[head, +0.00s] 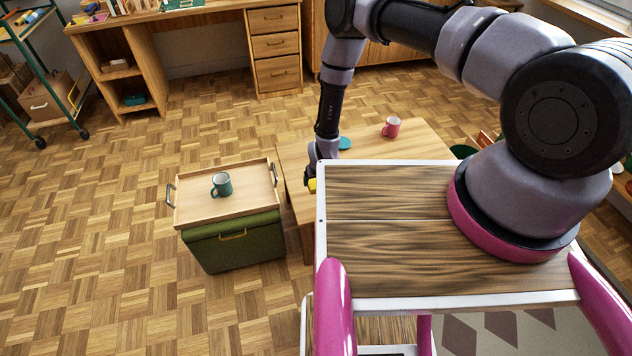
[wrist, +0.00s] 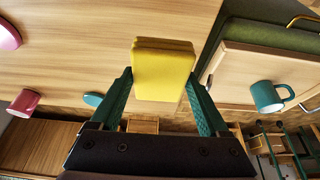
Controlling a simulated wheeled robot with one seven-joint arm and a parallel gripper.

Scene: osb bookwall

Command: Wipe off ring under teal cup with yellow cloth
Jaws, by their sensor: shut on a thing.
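The teal cup (head: 222,185) stands upright on a wooden tray (head: 247,204), left of my gripper. It also shows at the right of the wrist view (wrist: 268,97). I cannot make out a ring; any mark under the cup is hidden by it. My gripper (wrist: 163,72) is shut on the yellow cloth (wrist: 164,70), a folded thick block between its green fingers. In the head view the cloth (head: 312,184) shows as a small yellow patch over the low table's left part, and my fingers are mostly hidden. I cannot tell whether the cloth touches the tabletop.
The tray, with metal handles, rests on a green box (head: 235,246) beside the low wooden table (head: 425,144). Floor left of the box is clear.

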